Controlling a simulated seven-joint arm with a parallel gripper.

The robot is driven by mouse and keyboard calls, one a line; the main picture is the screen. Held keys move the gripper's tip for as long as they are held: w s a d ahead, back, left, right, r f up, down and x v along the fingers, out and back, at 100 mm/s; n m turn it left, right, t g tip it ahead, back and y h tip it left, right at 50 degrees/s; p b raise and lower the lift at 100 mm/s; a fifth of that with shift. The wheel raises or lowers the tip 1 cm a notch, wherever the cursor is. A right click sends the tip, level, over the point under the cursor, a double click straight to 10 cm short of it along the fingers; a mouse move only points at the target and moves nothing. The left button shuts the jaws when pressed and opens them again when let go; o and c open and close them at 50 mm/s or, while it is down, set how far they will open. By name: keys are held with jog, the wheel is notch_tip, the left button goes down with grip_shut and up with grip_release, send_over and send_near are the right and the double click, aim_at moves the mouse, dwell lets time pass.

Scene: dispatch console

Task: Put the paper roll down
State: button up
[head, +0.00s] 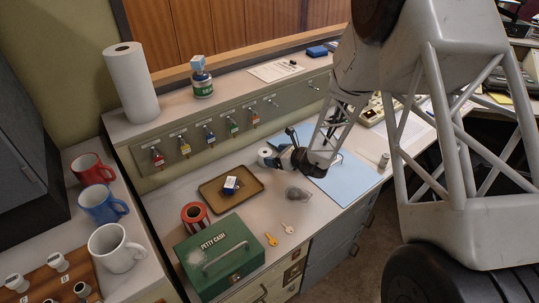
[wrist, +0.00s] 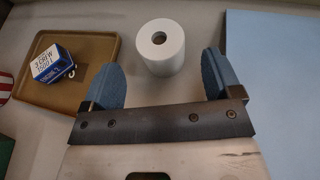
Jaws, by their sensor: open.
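A small white paper roll (wrist: 158,60) stands upright on the desk in the wrist view, its core hole facing up. In the head view the roll (head: 265,156) is between the tan tray and the blue mat, partly behind my gripper (head: 280,151). In the wrist view my gripper (wrist: 160,78) is open, with its blue fingers on either side of the near part of the roll. Gaps show between the roll and both fingers. Nothing is held.
The tan tray (head: 212,203) holds a small blue-and-white box (head: 231,186). A blue mat (head: 344,180) lies right of the roll. A red tin (head: 194,217), a green cash box (head: 218,258) and two keys are nearer. A tall paper-towel roll (head: 131,84) stands on the ledge.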

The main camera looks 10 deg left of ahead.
jog(key=shift+v, duration=2.95)
jog(key=s+d+r+n+g+h, duration=0.1)
jog(key=s+d+r+n+g, duration=0.2)
jog(key=s+r+n, duration=0.55)
jog(key=s+d+r+n+g+h, duration=0.1)
jog(key=s+d+r+n+g, duration=0.3)
jog(key=s+r, duration=0.6)
jog(key=s+d+r+n+t+h, duration=0.1)
jog(key=s+d+r+n+h, duration=0.4)
jog(key=s, duration=0.6)
jog(key=s+d+r+n+t+h, duration=0.2)
jog(key=s+d+r+n+h, duration=0.3)
jog(key=s+d, duration=0.5)
jog(key=shift+s+d+r+n, duration=0.3)
jog(key=shift+s+r+n, duration=0.05)
jog(key=shift+r+n, duration=0.2)
